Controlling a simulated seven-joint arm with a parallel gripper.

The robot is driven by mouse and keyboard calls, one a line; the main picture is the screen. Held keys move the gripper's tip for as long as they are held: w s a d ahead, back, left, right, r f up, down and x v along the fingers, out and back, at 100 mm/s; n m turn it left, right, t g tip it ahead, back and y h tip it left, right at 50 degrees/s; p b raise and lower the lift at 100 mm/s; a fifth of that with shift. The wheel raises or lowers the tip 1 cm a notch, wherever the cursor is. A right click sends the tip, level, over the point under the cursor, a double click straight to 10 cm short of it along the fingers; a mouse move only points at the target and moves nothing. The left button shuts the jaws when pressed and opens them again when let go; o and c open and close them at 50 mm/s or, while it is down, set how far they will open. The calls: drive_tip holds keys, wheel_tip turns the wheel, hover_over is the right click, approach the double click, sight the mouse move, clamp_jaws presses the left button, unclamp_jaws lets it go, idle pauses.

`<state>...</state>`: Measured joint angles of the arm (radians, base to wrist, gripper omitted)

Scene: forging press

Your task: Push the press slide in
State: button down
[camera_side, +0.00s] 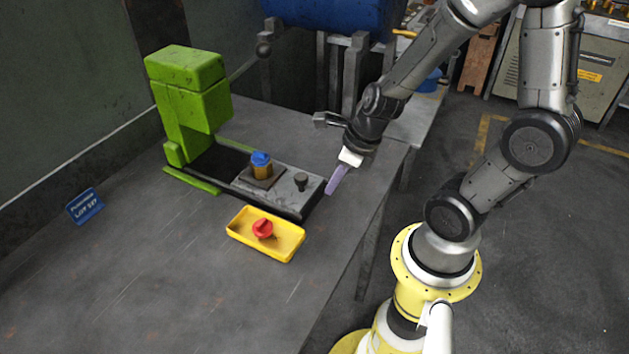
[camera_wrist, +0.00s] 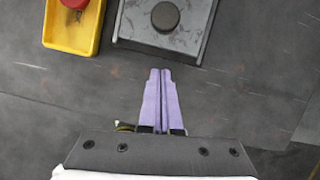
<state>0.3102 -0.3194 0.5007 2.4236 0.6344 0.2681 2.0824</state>
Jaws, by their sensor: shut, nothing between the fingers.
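The press (camera_side: 190,105) is a green machine on the table in the side view. Its grey slide (camera_side: 283,187) extends out of it toward the lower right, carrying a blue-topped brass piece (camera_side: 261,166) on a dark square plate and a dark round knob (camera_side: 300,181) near its outer end. The slide's end (camera_wrist: 165,50) and knob (camera_wrist: 165,16) also show in the wrist view. My gripper (camera_side: 331,192), with purple fingers, is shut and empty just off the slide's outer end. In the wrist view its fingertips (camera_wrist: 160,72) point at the end face, with a small gap visible.
A yellow tray (camera_side: 240,238) with a red-topped part (camera_side: 263,229) sits beside the slide; it also shows in the wrist view (camera_wrist: 85,45). A blue lot sign (camera_side: 85,206) stands at the left. The front of the table (camera_side: 180,290) is clear.

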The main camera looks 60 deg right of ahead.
sight(308, 191)
drive_tip(key=shift+w+f, duration=0.1)
drive_tip(key=shift+f, duration=0.35)
drive_tip(key=shift+w+a, duration=0.2)
drive_tip(key=shift+w, duration=0.8)
drive_tip(key=shift+w+a, duration=0.15)
drive_tip(key=shift+w, duration=0.8)
drive_tip(key=shift+w, duration=0.15)
